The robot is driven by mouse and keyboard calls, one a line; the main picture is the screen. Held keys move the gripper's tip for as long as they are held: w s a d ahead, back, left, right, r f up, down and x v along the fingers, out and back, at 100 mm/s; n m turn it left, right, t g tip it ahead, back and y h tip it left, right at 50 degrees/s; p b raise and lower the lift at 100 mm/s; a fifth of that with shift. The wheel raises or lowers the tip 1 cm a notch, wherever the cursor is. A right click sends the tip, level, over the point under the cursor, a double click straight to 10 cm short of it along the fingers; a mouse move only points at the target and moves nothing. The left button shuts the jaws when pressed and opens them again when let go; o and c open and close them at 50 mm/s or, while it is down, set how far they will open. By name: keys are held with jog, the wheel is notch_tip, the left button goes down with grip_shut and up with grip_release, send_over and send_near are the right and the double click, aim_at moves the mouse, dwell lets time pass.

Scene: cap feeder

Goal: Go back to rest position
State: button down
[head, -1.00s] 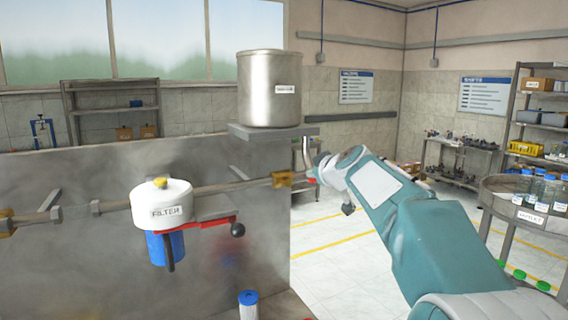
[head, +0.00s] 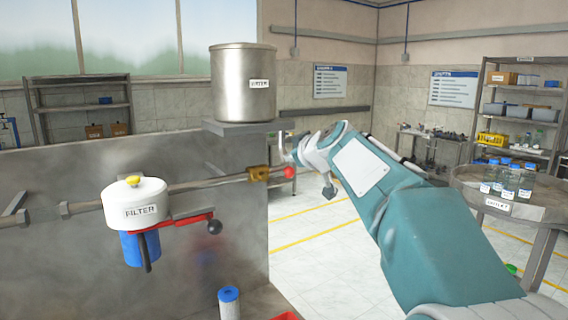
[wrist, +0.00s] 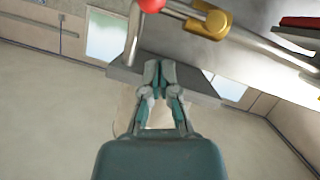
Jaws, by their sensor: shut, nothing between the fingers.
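My gripper (wrist: 158,72) shows in the wrist view with its two fingers together and nothing between them. Behind the fingers in that view is a grey metal plate (wrist: 201,91). In the head view my teal arm reaches in from the lower right, and its end is near the right edge of the tank's shelf (head: 237,128). The fingertips are hard to make out there. A red ball knob (head: 289,173) sits close below the arm's end, beside a brass valve (head: 258,173) on the pipe. The knob (wrist: 151,4) and brass valve (wrist: 217,22) also show at the top of the wrist view.
A metal tank (head: 243,85) stands on the shelf. A white filter housing (head: 135,203) with a blue lower part and red bracket hangs on the left panel. A blue-capped cartridge (head: 229,304) stands at the bottom. A round table (head: 540,208) with jars is right.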

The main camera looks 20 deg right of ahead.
jog(key=v, duration=0.8)
jog(key=s+a+f+m+g+h, duration=0.1)
jog(key=s+a+f+m+g, duration=0.2)
jog(key=s+f, duration=1.1)
jog(key=s+a+f+m+g+h, duration=0.1)
jog(key=s+f+g, duration=0.4)
jog(key=s+f, duration=0.9)
jog(key=s+a+m, duration=0.1)
jog(key=s+m, duration=0.1)
jog(key=shift+a+m+h, duration=0.3)
jog(key=shift+a+h, duration=0.1)
jog(key=shift+f, duration=0.1)
